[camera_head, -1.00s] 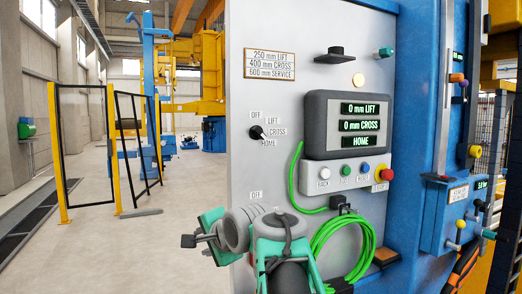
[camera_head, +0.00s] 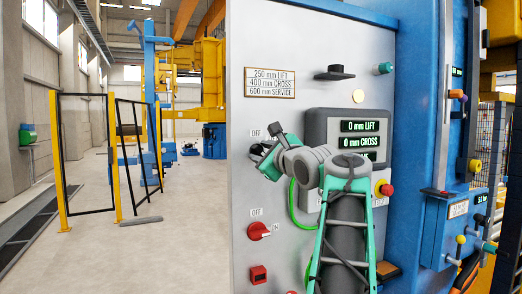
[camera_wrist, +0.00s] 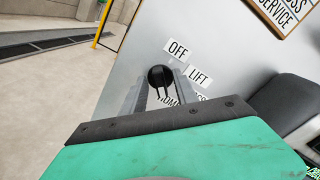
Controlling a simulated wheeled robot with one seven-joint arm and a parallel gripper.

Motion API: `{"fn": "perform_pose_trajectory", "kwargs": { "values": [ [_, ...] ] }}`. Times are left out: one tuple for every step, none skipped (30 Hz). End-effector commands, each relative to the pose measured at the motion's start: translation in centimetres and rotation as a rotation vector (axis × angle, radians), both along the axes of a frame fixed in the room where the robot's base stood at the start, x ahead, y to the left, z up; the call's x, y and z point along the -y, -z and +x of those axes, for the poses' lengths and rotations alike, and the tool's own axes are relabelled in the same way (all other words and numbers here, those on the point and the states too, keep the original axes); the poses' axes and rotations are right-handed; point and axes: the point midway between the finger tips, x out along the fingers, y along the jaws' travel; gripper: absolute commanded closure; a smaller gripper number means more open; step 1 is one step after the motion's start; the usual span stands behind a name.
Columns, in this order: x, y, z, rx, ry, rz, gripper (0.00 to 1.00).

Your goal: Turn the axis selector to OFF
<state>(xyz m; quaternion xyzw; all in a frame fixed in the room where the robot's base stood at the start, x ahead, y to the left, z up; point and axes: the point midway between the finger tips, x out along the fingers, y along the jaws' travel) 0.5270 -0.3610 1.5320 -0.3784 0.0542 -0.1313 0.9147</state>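The axis selector is a black knob (camera_wrist: 160,76) on the grey panel, with OFF and LIFT labels beside it in the wrist view. The HOME and CROSS labels are partly covered by my gripper. In the head view my gripper (camera_head: 262,152) is up at the panel and covers the knob, with the OFF label (camera_head: 257,133) showing just above. In the wrist view the two grey fingers stand apart, one on each side of the knob. A narrow gap seems to remain, and I cannot tell whether they touch it. The knob's exact setting is unclear.
A display box (camera_head: 345,125) reads 0 mm LIFT and 0 mm CROSS, its lower part behind my arm. A red stop button (camera_head: 384,188) sits right. Open floor lies left.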

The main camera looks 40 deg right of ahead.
Motion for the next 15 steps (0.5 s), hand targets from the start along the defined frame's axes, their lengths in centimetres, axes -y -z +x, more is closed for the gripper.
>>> {"fn": "perform_pose_trajectory", "kwargs": {
  "values": [
    [0.04, 0.01, 0.07, 0.000, 0.000, 0.000, 0.65],
    [0.05, 0.03, 0.07, 0.000, 0.001, 0.000, 0.65],
    [0.04, 0.04, 0.05, 0.000, 0.001, 0.000, 0.65],
    [0.04, 0.04, 0.04, 0.000, 0.001, 0.000, 0.65],
    [0.04, 0.04, 0.04, 0.000, 0.001, 0.000, 0.65],
    [0.03, 0.05, 0.04, -0.001, 0.001, 0.000, 0.65],
    [0.03, 0.05, 0.03, -0.001, 0.001, -0.001, 0.68],
    [0.02, 0.04, 0.03, -0.001, 0.001, -0.001, 0.70],
    [0.02, 0.04, 0.02, -0.001, 0.001, -0.001, 0.74],
    [0.02, 0.04, 0.02, -0.001, 0.001, -0.001, 0.76],
    [0.02, 0.04, 0.02, -0.001, 0.001, -0.001, 0.78],
    [0.02, 0.04, 0.02, -0.001, 0.001, -0.001, 0.82],
    [0.02, 0.04, 0.02, -0.001, 0.001, -0.001, 0.84],
    [0.02, 0.04, 0.02, -0.001, 0.001, -0.001, 0.87],
    [0.02, 0.04, 0.02, -0.001, 0.001, -0.001, 0.90]
  ]
}}
